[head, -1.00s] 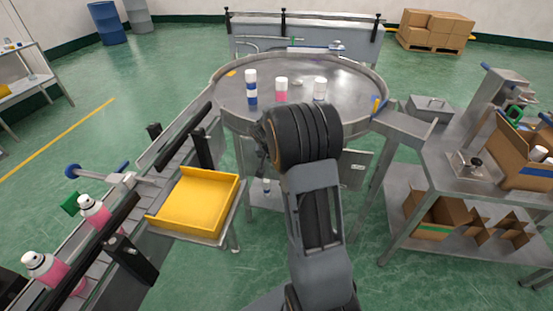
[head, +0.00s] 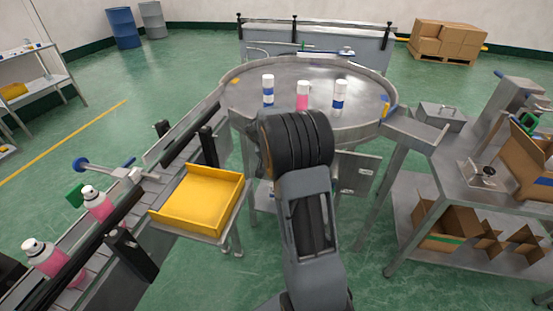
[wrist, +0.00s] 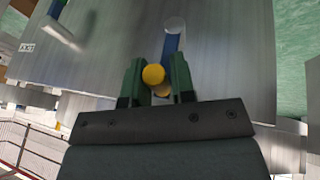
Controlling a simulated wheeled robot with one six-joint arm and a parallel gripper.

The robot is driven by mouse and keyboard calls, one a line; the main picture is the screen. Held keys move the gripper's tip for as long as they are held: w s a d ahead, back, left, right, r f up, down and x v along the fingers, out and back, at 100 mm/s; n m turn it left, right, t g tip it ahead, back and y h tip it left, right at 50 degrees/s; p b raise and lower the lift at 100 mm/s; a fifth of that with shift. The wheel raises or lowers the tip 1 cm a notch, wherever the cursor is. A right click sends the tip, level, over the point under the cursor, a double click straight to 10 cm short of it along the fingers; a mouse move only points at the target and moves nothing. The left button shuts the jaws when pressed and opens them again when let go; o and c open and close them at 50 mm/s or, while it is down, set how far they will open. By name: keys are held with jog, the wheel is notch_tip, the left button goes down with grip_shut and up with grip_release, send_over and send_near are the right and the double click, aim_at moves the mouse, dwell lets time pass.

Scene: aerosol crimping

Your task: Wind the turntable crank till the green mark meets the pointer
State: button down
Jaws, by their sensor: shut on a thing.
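The round steel turntable (head: 325,72) stands ahead of me in the head view. Two white-and-blue cans (head: 268,90) and a pink-and-white can (head: 303,97) stand upright on it. In the wrist view my gripper (wrist: 157,72) has its green fingers shut on the yellow crank knob (wrist: 153,76). A blue bar (wrist: 172,45), apparently the crank arm, lies just beyond the knob. My arm hides the gripper and crank in the head view. A blue-and-yellow piece (head: 385,106), possibly the pointer, is at the turntable's right rim. I cannot make out the green mark.
A conveyor (head: 125,219) with pink cans (head: 97,203) runs along the left. A yellow tray (head: 200,203) sits beside it. A steel workbench (head: 455,158) with cardboard boxes (head: 530,160) stands at the right. Green floor shows between them.

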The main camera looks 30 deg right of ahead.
jog(key=c, duration=1)
grip_release()
jog(key=shift+s+d+f, duration=0.15)
jog(key=shift+d+f, duration=0.05)
jog(key=shift+c, duration=0.2)
jog(key=shift+a+r, duration=0.1)
jog(key=shift+a, duration=0.05)
jog(key=shift+a+r, duration=0.15)
jog(key=shift+r, duration=0.3)
jog(key=w+v, duration=0.1)
jog(key=v, duration=1.1)
jog(key=shift+s+a+r, duration=0.2)
jog(key=shift+s+r, duration=0.2)
jog(key=shift+s, duration=0.05)
